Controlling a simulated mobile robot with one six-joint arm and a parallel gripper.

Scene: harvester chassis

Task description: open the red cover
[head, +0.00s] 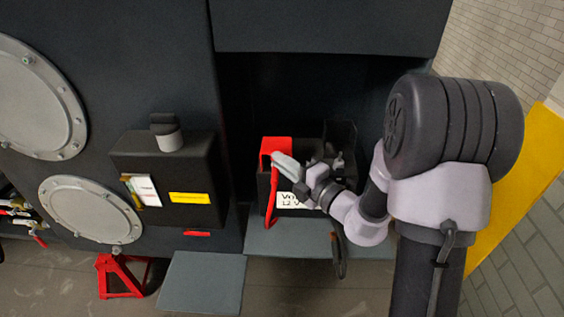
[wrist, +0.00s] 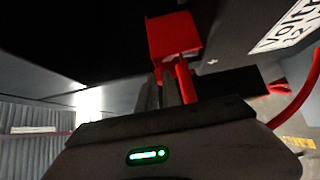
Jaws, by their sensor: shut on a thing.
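The red cover (head: 276,145) sits on the left end of the top of a black battery (head: 292,214) with a white label, inside a dark recess. My gripper (head: 284,163) reaches in from the right, with its fingertips at the cover. In the wrist view the red cover (wrist: 174,36) is straight ahead of the fingers, and my gripper (wrist: 168,84) is shut on it at its near edge. How far the cover is tilted is hard to tell. A red cable (head: 272,192) runs down from beside the cover.
A grey step (head: 204,283) and a red jack stand (head: 121,275) are below. A yellow panel (head: 520,185) is at the right, behind my arm.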

